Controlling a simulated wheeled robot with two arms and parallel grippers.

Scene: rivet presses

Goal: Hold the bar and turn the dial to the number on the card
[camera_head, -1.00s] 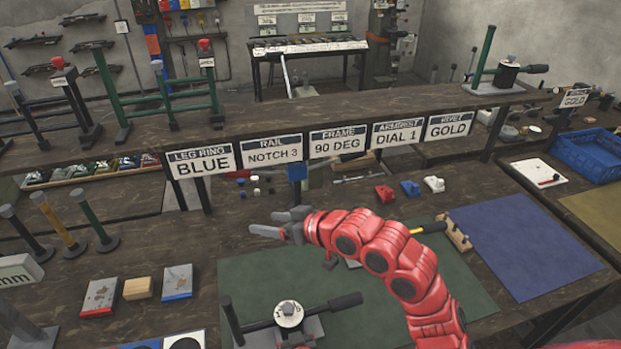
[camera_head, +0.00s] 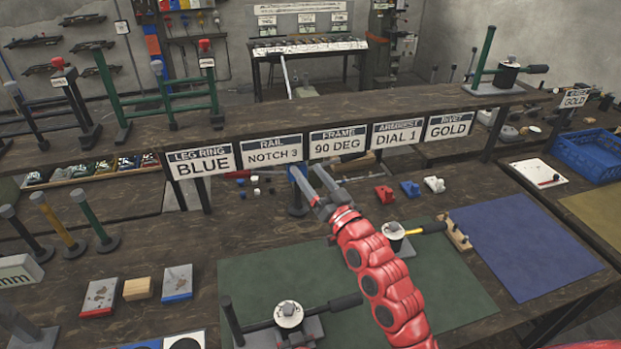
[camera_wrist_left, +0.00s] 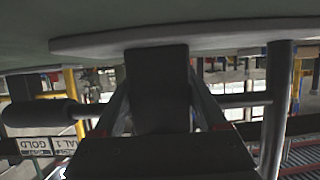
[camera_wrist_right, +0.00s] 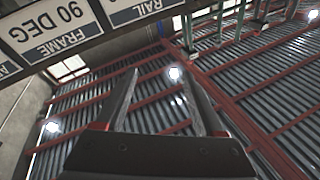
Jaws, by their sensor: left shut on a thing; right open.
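The card reading "ARMREST DIAL 1" (camera_head: 397,133) hangs on the shelf edge. Low in the head view stands an armrest piece with a white-topped dial (camera_head: 289,315), a black-gripped bar (camera_head: 331,305) and an upright post on a grey plate. The dial's mark is too small to read. My left gripper (camera_wrist_left: 157,110) is shut on the dark block (camera_wrist_left: 157,80) in the middle of this piece; the black bar grip (camera_wrist_left: 45,112) shows beside it. In the head view it is hardly visible. My right gripper (camera_head: 322,187) is open and empty, raised above the bench; its fingers show in its wrist view (camera_wrist_right: 166,100).
Another dial piece with a yellow-marked bar (camera_head: 395,233) stands right of my right arm. A green mat (camera_head: 450,275) and a blue mat (camera_head: 525,245) cover the bench. The shelf with cards stands behind my right gripper. Small blocks (camera_head: 384,194) lie beneath it.

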